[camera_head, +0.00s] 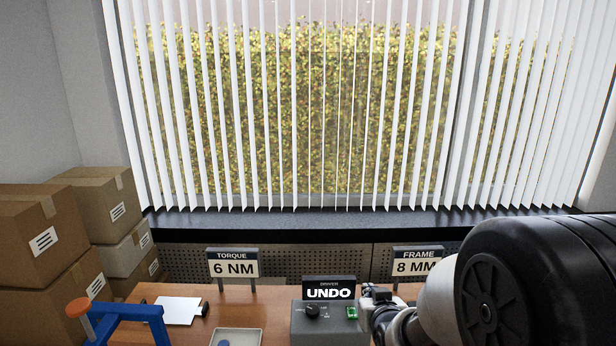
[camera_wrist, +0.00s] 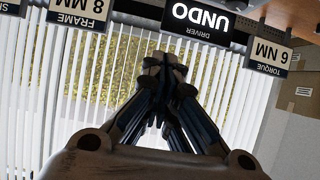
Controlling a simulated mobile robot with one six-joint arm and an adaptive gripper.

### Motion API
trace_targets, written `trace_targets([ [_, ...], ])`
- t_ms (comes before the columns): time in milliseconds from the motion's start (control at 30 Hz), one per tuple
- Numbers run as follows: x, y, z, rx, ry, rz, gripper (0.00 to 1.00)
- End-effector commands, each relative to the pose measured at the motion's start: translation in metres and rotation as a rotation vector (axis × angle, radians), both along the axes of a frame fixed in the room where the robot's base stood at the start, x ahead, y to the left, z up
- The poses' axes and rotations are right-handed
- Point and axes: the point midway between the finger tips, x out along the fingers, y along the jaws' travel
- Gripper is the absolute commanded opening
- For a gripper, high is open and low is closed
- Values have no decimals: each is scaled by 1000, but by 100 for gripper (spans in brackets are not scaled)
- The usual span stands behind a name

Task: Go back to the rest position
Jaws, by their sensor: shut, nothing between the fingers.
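My gripper (camera_wrist: 165,62) is in the middle of the wrist view, with its dark fingers together and nothing between them. The wrist view is upside down. The gripper points toward the sign reading DRIVER UNDO (camera_wrist: 203,20); the distance between them is hard to judge. In the head view my arm fills the lower right. The same sign (camera_head: 328,288) stands behind a grey control box (camera_head: 318,325) with a black knob (camera_head: 312,311) and a green switch (camera_head: 352,313). My arm overlaps the right side of the box.
Signs read TORQUE 6 NM (camera_head: 233,262) and FRAME 8 MM (camera_head: 414,262). A blue stand (camera_head: 125,316), a white sheet (camera_head: 180,310) and a grey tray (camera_head: 250,334) are on the wooden table (camera_head: 275,295). Cardboard boxes (camera_head: 40,240) are stacked at left. Window blinds (camera_head: 300,100) hang behind.

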Motion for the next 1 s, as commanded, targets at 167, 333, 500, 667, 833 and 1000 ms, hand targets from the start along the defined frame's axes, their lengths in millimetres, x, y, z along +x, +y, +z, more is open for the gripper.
trace_targets([
  [167,-62,1,44,-1,157,-2,0],
  [333,-139,3,67,0,320,-4,0],
  [500,-227,5,80,2,479,-4,0],
  [667,-298,6,81,5,601,-3,0],
  [833,-338,7,79,6,672,-1,0],
  [1000,-345,7,78,6,689,-2,0],
])
